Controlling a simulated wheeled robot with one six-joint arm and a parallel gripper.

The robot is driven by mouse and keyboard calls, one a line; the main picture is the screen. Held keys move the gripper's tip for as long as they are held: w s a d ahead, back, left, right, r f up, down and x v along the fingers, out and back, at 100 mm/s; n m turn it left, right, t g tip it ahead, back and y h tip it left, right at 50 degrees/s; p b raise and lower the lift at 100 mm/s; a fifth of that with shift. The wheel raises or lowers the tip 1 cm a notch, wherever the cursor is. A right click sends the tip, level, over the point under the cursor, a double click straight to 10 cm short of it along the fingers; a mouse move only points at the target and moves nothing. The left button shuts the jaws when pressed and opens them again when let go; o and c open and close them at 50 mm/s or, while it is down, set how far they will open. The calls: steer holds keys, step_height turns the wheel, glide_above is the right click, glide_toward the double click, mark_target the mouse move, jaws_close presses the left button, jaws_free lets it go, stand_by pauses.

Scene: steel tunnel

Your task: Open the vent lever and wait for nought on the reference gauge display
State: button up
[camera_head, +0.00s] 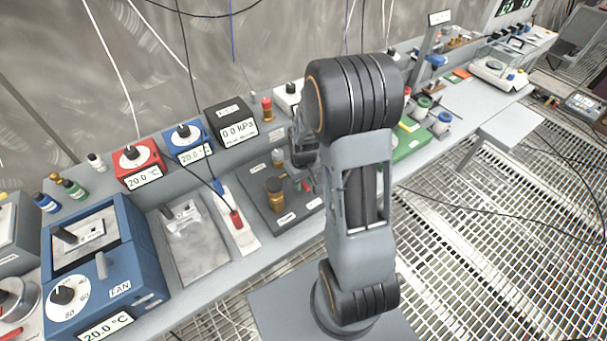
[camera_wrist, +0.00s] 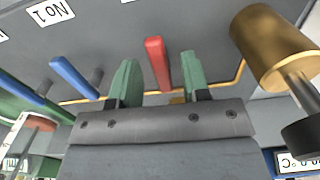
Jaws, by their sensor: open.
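A red lever (camera_wrist: 157,62) stands between the two green fingers of my open gripper (camera_wrist: 158,72) in the wrist view, with gaps on both sides. A blue lever (camera_wrist: 74,77) is left of the fingers. No label that I can read tells which lever is the vent lever. The black gauge box in the head view has a white display (camera_head: 238,131) that reads 0.0 kPa. In the head view my arm hides most of the gripper and the levers.
A brass knobbed cylinder (camera_wrist: 264,48) is close to the right of my gripper; it also shows in the head view (camera_head: 275,190). Red (camera_head: 138,163) and blue (camera_head: 188,142) boxes stand left of the gauge. A blue fan box (camera_head: 105,270) is at the front left.

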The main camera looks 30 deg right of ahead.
mark_target(303, 183)
step_height(303, 183, up, 14)
steer(key=shift+f, duration=0.15)
stand_by(0.3)
stand_by(0.5)
steer(key=s+a+r+m+t, duration=0.1)
steer(key=s+a+r+t, duration=0.3)
steer(key=s, duration=0.6)
steer(key=shift+s+a+r, duration=0.2)
steer(key=shift+a+r, duration=1.2)
steer(key=shift+a, duration=0.35)
